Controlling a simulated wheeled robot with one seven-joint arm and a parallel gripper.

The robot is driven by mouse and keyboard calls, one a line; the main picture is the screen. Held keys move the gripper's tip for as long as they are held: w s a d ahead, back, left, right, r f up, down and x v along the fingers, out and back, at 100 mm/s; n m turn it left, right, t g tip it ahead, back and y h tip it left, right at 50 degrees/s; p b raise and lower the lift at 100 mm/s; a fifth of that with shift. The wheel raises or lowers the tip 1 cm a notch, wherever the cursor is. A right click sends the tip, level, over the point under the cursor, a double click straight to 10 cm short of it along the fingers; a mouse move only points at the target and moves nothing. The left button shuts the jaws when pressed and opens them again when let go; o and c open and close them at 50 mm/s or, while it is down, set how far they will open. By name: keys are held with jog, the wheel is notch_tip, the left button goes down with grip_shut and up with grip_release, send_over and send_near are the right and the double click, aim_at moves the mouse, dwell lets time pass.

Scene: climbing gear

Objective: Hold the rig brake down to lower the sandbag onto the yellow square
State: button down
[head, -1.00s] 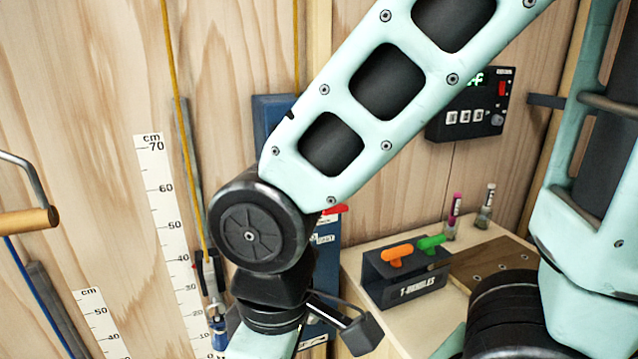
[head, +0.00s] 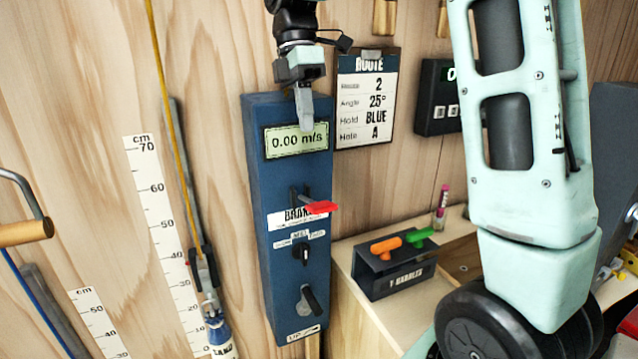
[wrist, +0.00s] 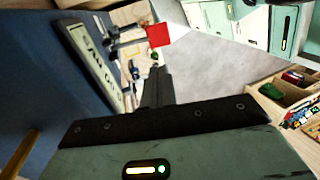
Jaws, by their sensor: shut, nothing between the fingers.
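The blue rig box (head: 257,250) stands on the wooden wall, its display (head: 297,140) reading 0.00 m/s. The red brake handle (head: 320,207) sticks out at the BRAKE label; it also shows in the wrist view (wrist: 158,35). My gripper (head: 305,124) points down in front of the display, above the handle. Its fingers (wrist: 157,75) are shut and empty, apart from the handle. The blue sandbag (head: 221,338) hangs on a yellow rope beside the cm scale (head: 165,230), its lower part cut off by the frame. The yellow square is not in view.
Below the brake are a selector knob (head: 303,254) and a black lever (head: 311,300). A T-handle holder (head: 393,270) with orange and green handles stands on a wooden bench to the right. A route card (head: 367,98) hangs beside the box.

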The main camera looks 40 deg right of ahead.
aim_at(321, 204)
jog(key=shift+d+r, duration=0.3)
jog(key=shift+d, duration=0.15)
jog(key=p+x, duration=0.3)
jog(key=x, duration=1.1)
jog(key=shift+f, duration=0.1)
